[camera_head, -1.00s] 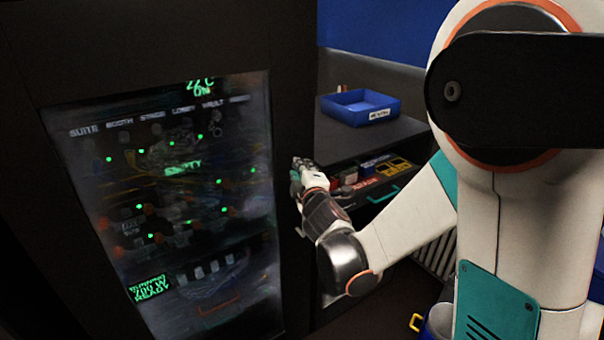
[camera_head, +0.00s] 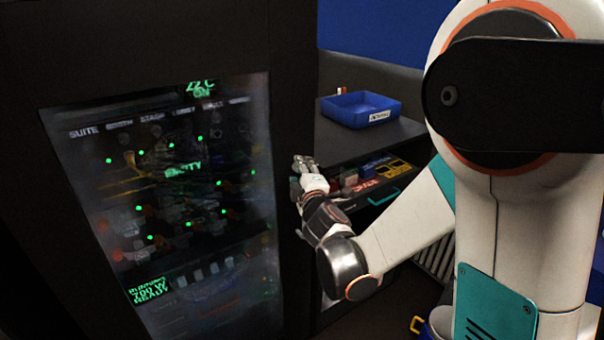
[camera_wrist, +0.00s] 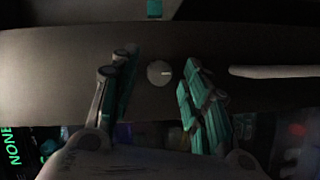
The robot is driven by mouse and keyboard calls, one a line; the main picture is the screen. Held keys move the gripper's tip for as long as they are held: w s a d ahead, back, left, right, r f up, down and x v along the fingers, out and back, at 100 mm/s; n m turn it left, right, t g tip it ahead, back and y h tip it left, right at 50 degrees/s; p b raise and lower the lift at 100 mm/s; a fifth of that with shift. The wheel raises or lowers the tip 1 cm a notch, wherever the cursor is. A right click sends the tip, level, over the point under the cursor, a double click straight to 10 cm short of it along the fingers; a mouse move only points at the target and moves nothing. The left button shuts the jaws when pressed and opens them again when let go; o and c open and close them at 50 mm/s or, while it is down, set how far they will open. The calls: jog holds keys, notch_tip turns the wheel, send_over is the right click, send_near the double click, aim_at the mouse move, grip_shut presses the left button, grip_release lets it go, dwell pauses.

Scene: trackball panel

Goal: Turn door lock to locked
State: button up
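The door lock is a small round grey knob (camera_wrist: 157,75) on the dark door frame, seen in the wrist view. A short pale mark on it points to the right in that picture. My gripper (camera_wrist: 155,92) is open, with one teal-padded finger on each side of the knob and a gap to each. I cannot tell how far the fingertips are from the door surface. In the head view my gripper (camera_head: 305,165) is at the right edge of the dark door (camera_head: 295,90). The knob is hidden in that view.
A pale bar, perhaps the door handle (camera_wrist: 275,71), lies right of the knob in the wrist view. The door has a glass window (camera_head: 180,230) with green lights. A blue tray (camera_head: 360,108) stands on the counter; an open drawer (camera_head: 395,200) is below.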

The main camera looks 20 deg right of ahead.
jog(key=shift+s, duration=0.1)
jog(key=s+r, duration=0.1)
jog(key=s, duration=1.1)
jog(key=shift+a, duration=0.4)
